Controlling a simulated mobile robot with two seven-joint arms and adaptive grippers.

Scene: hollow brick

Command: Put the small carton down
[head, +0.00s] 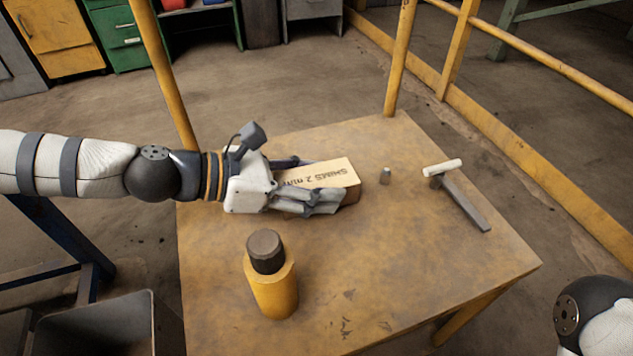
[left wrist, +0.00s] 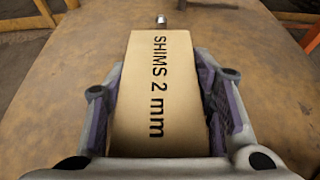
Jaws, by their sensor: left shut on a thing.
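The small carton (head: 335,173) is a tan box lettered "SHIMS 2 mm". It is at the middle of the yellow-brown table (head: 380,280) in the head view. My left gripper (head: 318,186) comes in from the left and is shut on the carton, one finger on each long side. In the left wrist view the carton (left wrist: 160,85) lies lengthwise between the fingers. I cannot tell whether its underside touches the tabletop. Part of its near side is hidden by a finger. Only a part of my right arm shows at the lower right; its gripper is out of view.
A yellow bottle with a dark cap (head: 272,285) stands in front of the carton. A hammer-like tool (head: 461,197) lies farther right. Yellow posts (head: 400,60) rise behind the table. The table's front right is clear.

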